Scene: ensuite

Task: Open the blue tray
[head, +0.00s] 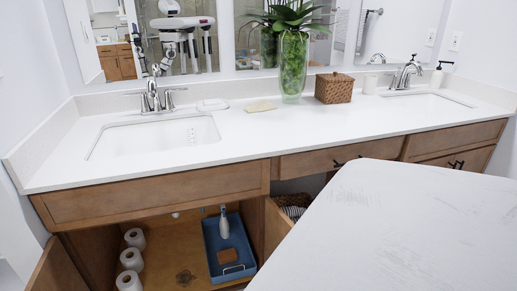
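The blue tray (211,246) sits inside the open cabinet under the left sink, on the cabinet floor, right of the middle. A white bottle (224,228) stands in it toward the back. A small brown block (227,256) lies in it, and a pale handle-like shape (233,269) shows near its front. The tray's lower front edge is close to the bottom of the picture. My gripper is not directly in view, so its place relative to the tray cannot be told.
White paper rolls (131,258) stand left of the tray. Open cabinet doors flank the opening, left (58,268) and right (277,226). A large white surface (410,230) blocks the lower right. The countertop (235,145) holds a green vase (293,70) and a woven box (334,88).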

